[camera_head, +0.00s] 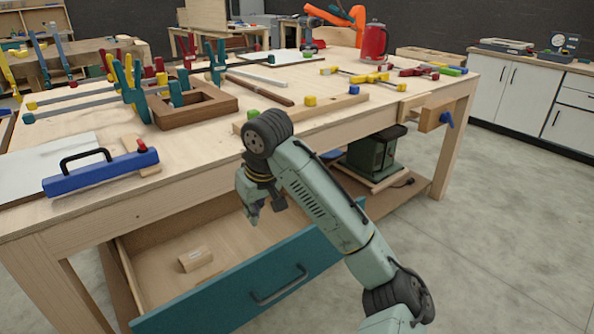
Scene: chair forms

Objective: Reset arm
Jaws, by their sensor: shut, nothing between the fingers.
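My arm reaches up from the lower right in the head view, its links pale green with dark joints. My gripper (263,208) points down at the arm's end, shut and empty, over the open drawer area in front of the workbench (190,185). The fingers are small and partly dark in this view. The drawer (240,292) with a teal front stands pulled out below the bench top. A small wooden block (195,259) lies inside it, apart from my gripper.
A blue tool with a black handle (100,170) lies at the bench's near left. A green machine (373,150) sits on the lower shelf. The floor (480,230) at right is clear.

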